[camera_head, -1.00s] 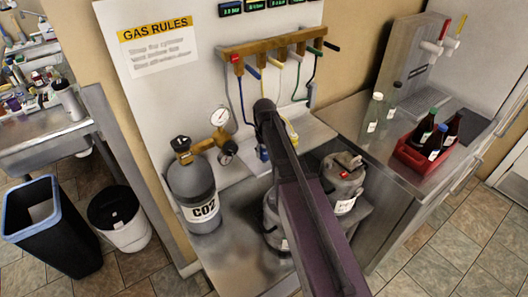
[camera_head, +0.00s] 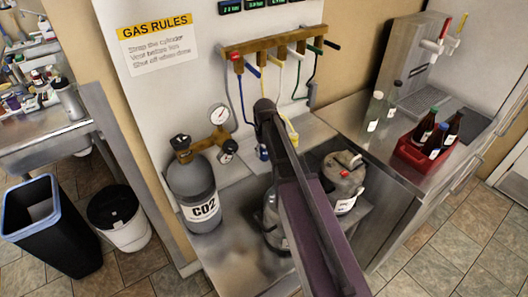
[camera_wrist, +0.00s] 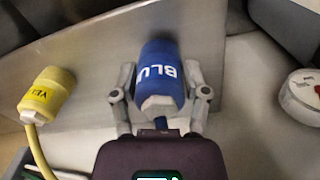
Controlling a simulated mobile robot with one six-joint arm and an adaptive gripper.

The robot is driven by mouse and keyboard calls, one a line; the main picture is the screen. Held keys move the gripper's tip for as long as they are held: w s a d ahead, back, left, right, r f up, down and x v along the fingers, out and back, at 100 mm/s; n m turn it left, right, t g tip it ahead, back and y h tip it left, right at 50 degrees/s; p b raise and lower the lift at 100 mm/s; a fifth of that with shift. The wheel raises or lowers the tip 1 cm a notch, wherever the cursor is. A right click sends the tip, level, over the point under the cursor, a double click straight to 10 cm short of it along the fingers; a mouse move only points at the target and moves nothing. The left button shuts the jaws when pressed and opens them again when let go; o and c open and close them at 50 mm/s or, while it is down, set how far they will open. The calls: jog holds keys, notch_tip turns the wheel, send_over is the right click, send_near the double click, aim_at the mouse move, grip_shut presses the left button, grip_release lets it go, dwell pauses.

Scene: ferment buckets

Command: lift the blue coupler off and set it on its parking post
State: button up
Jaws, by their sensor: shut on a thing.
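The blue coupler (camera_wrist: 157,75), marked with white letters, sits between the two fingers of my gripper (camera_wrist: 159,69) in the wrist view. The fingers press on it from both sides. A blue hose shows at its near end. In the head view a small part of the blue coupler (camera_head: 263,152) shows just left of my arm, and my arm hides the gripper. I cannot tell whether the coupler's far end touches anything. I cannot make out which post is its parking post.
A yellow coupler (camera_wrist: 47,95) with its hose is to the left. A grey keg (camera_head: 343,183) stands right of my arm, and another keg (camera_head: 272,220) is partly hidden by it. The CO2 cylinder (camera_head: 190,185) stands left. Hoses hang from the wooden manifold (camera_head: 265,46) behind.

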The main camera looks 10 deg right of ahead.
jog(key=shift+f+b, duration=0.5)
jog(key=shift+f, duration=0.05)
dwell(0.9)
jog(key=o, duration=1.4)
jog(key=shift+c, duration=0.2)
jog(key=shift+r, duration=0.2)
jog(key=shift+r+p, duration=3.6)
jog(key=shift+p, duration=0.15)
jog(key=s+m, duration=0.1)
jog(key=s, duration=0.8)
jog(key=s+m, duration=0.1)
jog(key=s, duration=0.8)
jog(key=shift+a, duration=0.15)
